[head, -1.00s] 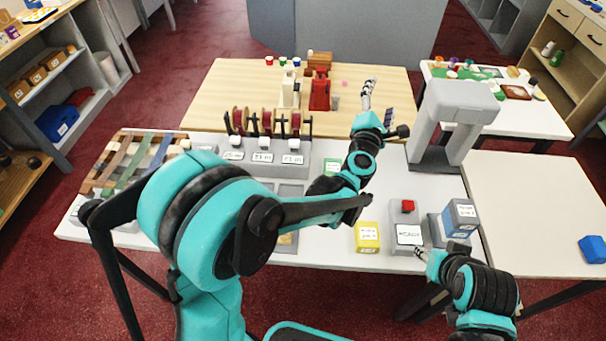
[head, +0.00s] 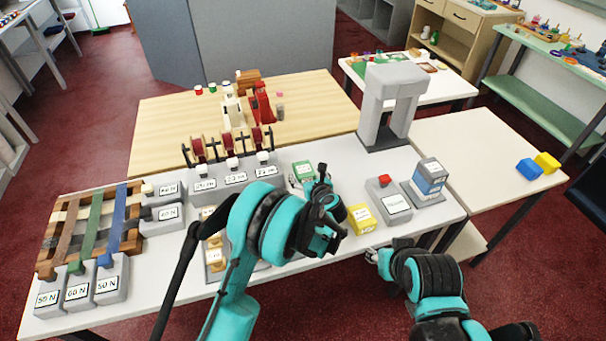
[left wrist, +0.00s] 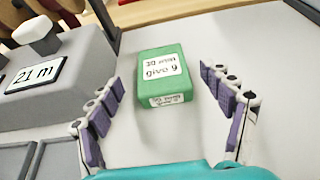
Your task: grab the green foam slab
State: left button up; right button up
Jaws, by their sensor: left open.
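The green foam slab (head: 301,170) lies on the white counter (head: 330,262), partly hidden by my left arm in the head view. In the left wrist view the green foam slab (left wrist: 160,62) carries white labels reading "30 mm give 9". My left gripper (left wrist: 161,80) is open, with one purple-padded finger to each side of the slab's near part and clear gaps between. In the head view my left gripper (head: 322,178) is close beside the slab. My right gripper (head: 373,256) is near the counter's front edge; its fingers are too small to read.
A yellow block (head: 361,219), a red-topped grey block (head: 388,199) and a blue-and-grey block (head: 429,177) stand to the right. A grey arch (head: 391,100) stands behind. A grey spool rack with labels (head: 235,178) stands left of the slab.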

aim_at(304, 170)
pick_arm(q)
jog(key=b+x, duration=0.1)
jog(key=x, duration=0.3)
jog(key=shift+w+d, duration=0.15)
jog(key=shift+r, duration=0.1)
jog(key=shift+c, duration=0.9)
jog(key=c, duration=1)
jog(key=shift+o, duration=0.2)
